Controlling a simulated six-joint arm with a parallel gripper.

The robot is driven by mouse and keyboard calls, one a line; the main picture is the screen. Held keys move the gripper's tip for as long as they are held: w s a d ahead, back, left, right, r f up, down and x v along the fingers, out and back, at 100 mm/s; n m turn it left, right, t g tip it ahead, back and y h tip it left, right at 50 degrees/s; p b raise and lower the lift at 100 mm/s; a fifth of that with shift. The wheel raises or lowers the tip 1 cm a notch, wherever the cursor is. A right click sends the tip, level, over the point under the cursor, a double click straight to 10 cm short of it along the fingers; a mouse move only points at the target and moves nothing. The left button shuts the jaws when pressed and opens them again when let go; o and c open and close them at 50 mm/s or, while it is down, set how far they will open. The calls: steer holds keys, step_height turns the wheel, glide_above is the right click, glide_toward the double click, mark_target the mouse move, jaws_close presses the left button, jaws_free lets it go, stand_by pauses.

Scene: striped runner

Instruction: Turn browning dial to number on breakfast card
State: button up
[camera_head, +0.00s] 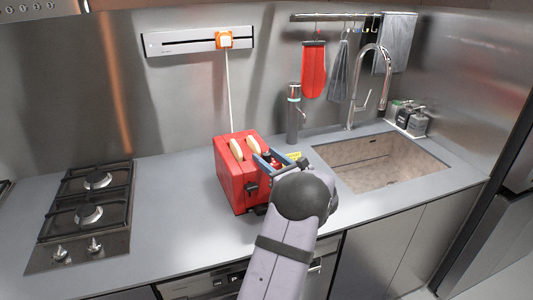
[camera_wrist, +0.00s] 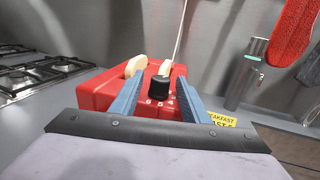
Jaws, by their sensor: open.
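The red toaster (camera_head: 237,188) stands on the counter with two slices of bread in its slots. Its black browning dial (camera_wrist: 159,82) faces the wrist camera, with white numerals along its lower edge; 6, 5 and 4 seem readable. My gripper (camera_wrist: 158,97) is open, its blue fingers on either side of the dial, with visible gaps. In the head view my gripper (camera_head: 275,161) is at the toaster's right side and covers much of it. The yellow breakfast card (camera_wrist: 222,118) is partly hidden behind my right finger; its last character is too small to be sure of.
A cooktop (camera_head: 88,205) is at the left and a sink (camera_head: 375,162) at the right. A grey bottle-like cylinder (camera_head: 294,115) stands behind the card. Counter left of the toaster is clear.

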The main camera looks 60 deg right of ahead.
steer(key=shift+w+d, duration=0.15)
steer(key=shift+w, duration=0.15)
steer(key=shift+c, duration=0.7)
jaws_close()
steer(key=c, duration=0.9)
jaws_free()
steer(key=h+b, duration=0.1)
steer(key=b, duration=0.2)
steer(key=shift+f+m+g+b, duration=0.25)
steer(key=shift+m+g+b, duration=0.05)
steer(key=shift+g+b, duration=0.1)
steer(key=m+g+h+b, duration=0.3)
steer(key=b, duration=0.9)
steer(key=shift+w+h+b, duration=0.1)
steer(key=shift+h+b, duration=0.2)
steer(key=shift+b, duration=0.1)
steer(key=m+g+h+b, duration=0.1)
steer(key=b, duration=0.2)
steer(key=shift+r, duration=0.2)
